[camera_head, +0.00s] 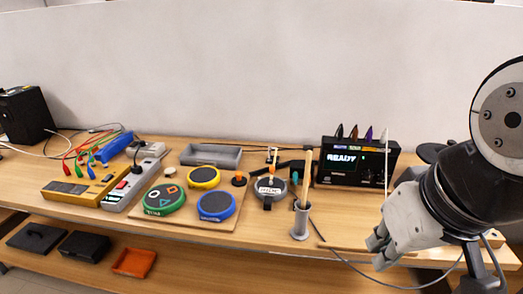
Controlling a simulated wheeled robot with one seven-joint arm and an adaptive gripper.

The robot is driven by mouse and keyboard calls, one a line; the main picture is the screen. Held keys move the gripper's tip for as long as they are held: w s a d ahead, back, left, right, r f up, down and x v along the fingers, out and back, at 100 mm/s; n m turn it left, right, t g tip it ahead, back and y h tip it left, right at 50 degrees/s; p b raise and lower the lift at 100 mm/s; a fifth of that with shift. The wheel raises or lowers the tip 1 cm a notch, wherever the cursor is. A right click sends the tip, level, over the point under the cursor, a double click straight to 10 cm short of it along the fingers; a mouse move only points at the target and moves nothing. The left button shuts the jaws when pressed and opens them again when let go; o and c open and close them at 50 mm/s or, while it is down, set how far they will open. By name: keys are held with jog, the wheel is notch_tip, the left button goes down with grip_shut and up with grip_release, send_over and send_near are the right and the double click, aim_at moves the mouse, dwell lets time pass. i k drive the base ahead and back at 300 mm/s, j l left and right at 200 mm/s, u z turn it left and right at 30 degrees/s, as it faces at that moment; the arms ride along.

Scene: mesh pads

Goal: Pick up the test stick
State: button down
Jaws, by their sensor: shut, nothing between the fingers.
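A pale wooden stick (306,182) stands upright, slightly tilted, in a small grey cylindrical holder (300,222) near the bench's front edge; it looks like the test stick. Its lower end is hidden inside the holder. My gripper (376,252) is at the lower right, near the bench's front edge, to the right of the holder and apart from it. Its fingers point down and left. It is shut and empty.
A black device reading READY (342,158) stands behind. Round pads, including a blue-rimmed one (216,205), lie on a board to the left. A round grey item (270,188) sits left of the holder. A grey tray (211,154) is farther back. Cables cross the bench front.

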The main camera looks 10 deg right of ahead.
aim_at(308, 165)
jog(key=k+j+z, duration=0.15)
jog(key=j, duration=0.25)
jog(key=k+j+z, duration=0.35)
jog(key=k+j, duration=0.2)
jog(key=j, duration=0.2)
